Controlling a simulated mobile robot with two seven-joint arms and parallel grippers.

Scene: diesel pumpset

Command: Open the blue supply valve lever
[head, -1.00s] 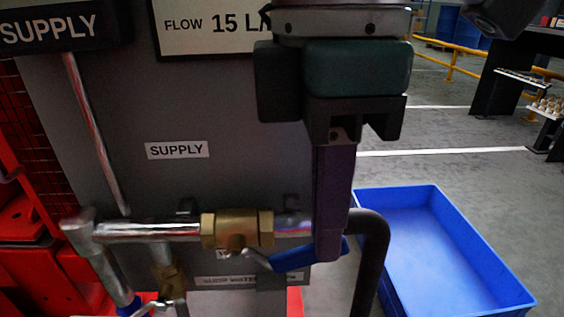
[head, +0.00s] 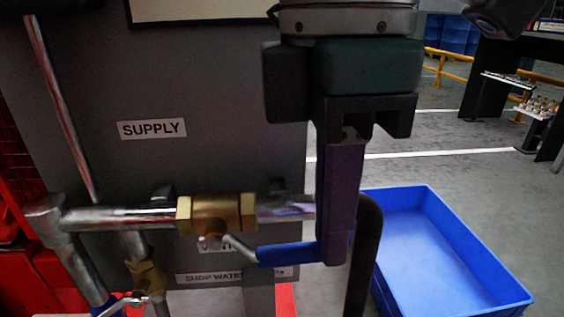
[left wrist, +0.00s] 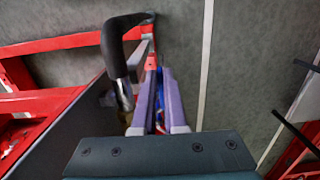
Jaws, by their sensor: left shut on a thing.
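The blue supply valve lever (head: 287,255) sticks out to the right from the brass valve (head: 216,215) on the metal pipe (head: 118,217), below the white SUPPLY label (head: 151,128). My left gripper (head: 335,250) hangs down from above, its purple fingers at the lever's right end and hiding that end. In the left wrist view the two fingers (left wrist: 165,105) are close together, with some blue showing between them. The left gripper is shut on the lever. My right gripper does not show in either view.
A black curved hose (head: 367,245) runs down just right of my fingers. A blue crate (head: 430,250) stands on the floor to the right. A second brass valve (head: 146,278) sits lower left. A grey panel (head: 240,100) stands behind the pipe.

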